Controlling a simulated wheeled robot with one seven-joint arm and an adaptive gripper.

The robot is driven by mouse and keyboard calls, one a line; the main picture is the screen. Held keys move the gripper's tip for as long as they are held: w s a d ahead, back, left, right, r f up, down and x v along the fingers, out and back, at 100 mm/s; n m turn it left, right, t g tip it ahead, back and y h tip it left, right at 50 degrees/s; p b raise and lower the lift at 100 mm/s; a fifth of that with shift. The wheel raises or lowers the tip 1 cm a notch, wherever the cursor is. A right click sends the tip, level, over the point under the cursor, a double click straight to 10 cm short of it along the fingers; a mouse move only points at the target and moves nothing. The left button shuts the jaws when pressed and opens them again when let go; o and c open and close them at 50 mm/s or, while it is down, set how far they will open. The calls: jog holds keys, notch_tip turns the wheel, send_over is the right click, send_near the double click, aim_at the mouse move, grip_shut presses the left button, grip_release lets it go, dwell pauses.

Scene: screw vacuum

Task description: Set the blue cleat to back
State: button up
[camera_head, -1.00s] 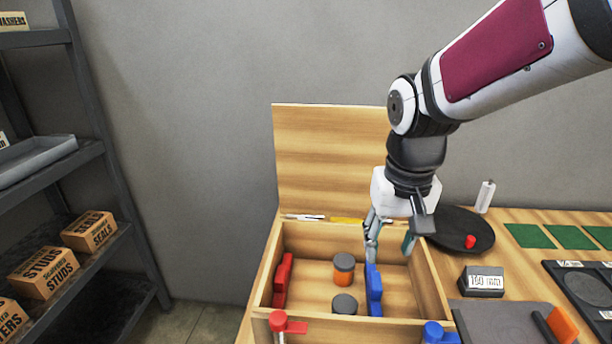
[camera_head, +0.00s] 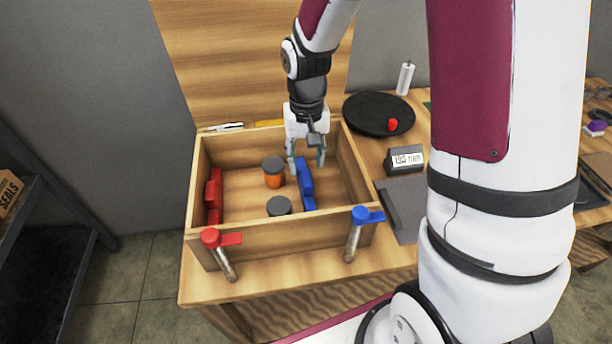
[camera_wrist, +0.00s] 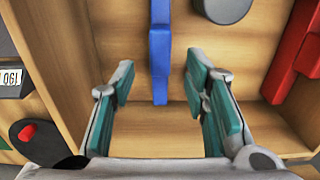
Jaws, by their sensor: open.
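The blue cleat (camera_head: 306,188) stands as a long narrow piece inside the open wooden box, right of the box's middle. In the wrist view the blue cleat (camera_wrist: 159,45) runs up the picture between the finger lines. My gripper (camera_head: 306,164) is open at the cleat's far end, with a finger to either side of it. I cannot tell whether either finger touches the cleat.
A red cleat (camera_head: 214,192) stands at the box's left wall. An orange jar (camera_head: 273,175) and a dark-topped jar (camera_head: 279,206) stand between the cleats. Red-topped (camera_head: 222,250) and blue-topped (camera_head: 356,232) clamps stand at the box's front (camera_head: 290,243). A black disc (camera_head: 365,112) lies to the right.

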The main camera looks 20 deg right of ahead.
aim_at(306, 177)
notch_tip(306, 177, down, 7)
jog(key=shift+r, duration=0.15)
grip_shut()
